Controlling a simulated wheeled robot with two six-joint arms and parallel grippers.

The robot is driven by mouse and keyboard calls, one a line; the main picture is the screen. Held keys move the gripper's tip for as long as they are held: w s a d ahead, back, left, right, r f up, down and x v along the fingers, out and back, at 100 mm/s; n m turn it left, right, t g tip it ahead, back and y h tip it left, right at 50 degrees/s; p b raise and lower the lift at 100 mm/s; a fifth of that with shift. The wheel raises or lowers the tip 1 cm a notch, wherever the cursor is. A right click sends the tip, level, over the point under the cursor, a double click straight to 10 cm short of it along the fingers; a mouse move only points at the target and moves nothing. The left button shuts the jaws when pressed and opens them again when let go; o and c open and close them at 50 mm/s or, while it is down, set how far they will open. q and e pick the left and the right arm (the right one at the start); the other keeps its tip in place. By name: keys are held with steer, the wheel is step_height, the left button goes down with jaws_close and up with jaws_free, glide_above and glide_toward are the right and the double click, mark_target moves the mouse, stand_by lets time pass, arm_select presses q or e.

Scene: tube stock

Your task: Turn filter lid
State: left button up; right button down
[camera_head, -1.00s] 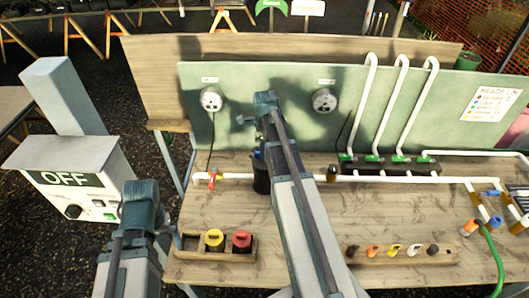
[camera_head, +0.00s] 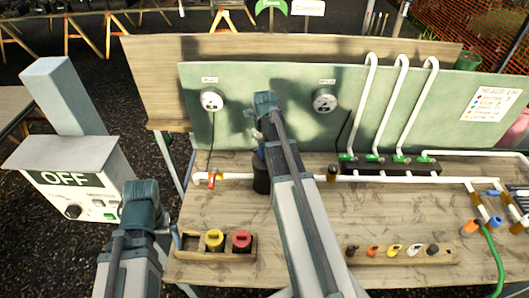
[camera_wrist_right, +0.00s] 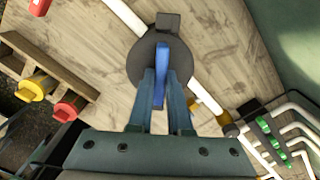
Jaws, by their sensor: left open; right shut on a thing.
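The filter is a dark round canister (camera_head: 261,180) on the workbench, partly hidden behind my right arm in the head view. In the right wrist view its dark round top (camera_wrist_right: 140,62) carries an upright blue bar handle (camera_wrist_right: 161,66). My right gripper (camera_wrist_right: 161,92) is shut on this blue handle, one finger on each side, seen from above. In the head view the right gripper is mostly hidden by its own arm. My left gripper (camera_head: 176,238) is open at the bench's left edge, mostly hidden behind its arm and well away from the filter.
A white pipe (camera_head: 300,178) with a red valve (camera_head: 212,178) runs along the bench past the filter. A wooden holder (camera_head: 217,255) with yellow and red caps stands front left. Two gauges (camera_head: 211,100) (camera_head: 325,101) hang on the green panel.

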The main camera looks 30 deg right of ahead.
steer(key=c, duration=0.8)
jaws_free()
steer(key=shift+o, duration=0.2)
steer(key=shift+r, duration=0.1)
step_height(320, 180, up, 14)
steer(key=p, duration=1.4)
steer(key=shift+s+f, duration=0.1)
steer(key=shift+f, duration=0.15)
